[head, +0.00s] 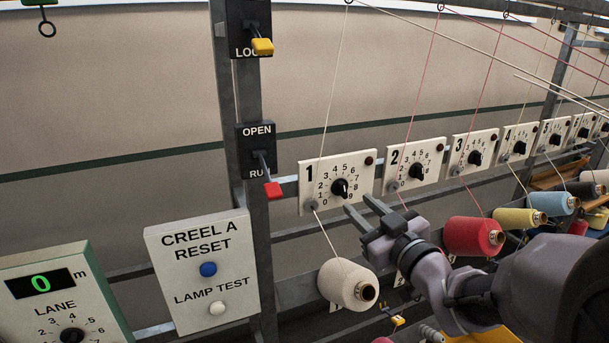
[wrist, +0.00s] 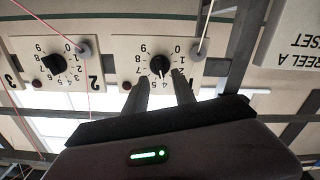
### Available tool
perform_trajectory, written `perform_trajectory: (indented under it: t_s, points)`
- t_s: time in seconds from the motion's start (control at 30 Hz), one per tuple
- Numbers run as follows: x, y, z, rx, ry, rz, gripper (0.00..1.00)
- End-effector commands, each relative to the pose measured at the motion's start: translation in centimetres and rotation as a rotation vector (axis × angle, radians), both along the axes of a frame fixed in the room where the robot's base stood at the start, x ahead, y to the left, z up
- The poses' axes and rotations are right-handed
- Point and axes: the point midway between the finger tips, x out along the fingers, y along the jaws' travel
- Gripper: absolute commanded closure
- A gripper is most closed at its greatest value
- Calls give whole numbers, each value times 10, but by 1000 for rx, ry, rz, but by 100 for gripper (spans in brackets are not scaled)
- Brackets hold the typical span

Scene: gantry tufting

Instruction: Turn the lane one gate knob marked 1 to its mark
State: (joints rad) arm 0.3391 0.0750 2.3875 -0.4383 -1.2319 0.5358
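The lane one gate knob (head: 340,188) is a black knob on a white panel marked 1 (head: 308,180), with a dial of digits around it. In the wrist view the picture is upside down, and the knob (wrist: 160,65) shows just beyond my fingertips. A small pale line shows on the knob, but I cannot tell exactly which digit it points at. My gripper (head: 358,203) is open and empty, its fingers pointing at the panel just below and right of the knob. In the wrist view the two fingers (wrist: 160,88) are spread, apart from the knob.
Panel 2 (head: 396,174) and further numbered panels run to the right. A white yarn cone (head: 343,281) sits below panel 1. A yarn strand crosses panel 1 left of the knob. A red-tipped lever (head: 273,190) and the creel reset box (head: 206,253) stand left.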

Motion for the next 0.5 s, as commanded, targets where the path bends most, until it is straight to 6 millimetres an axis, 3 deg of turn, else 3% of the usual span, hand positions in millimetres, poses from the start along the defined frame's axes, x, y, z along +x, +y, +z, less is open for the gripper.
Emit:
perform_trajectory:
  t_s: [0.2,0.5]
  points:
    - [41,13,1,0,0,1,68]
    - [52,17,1,-1,-1,-1,68]
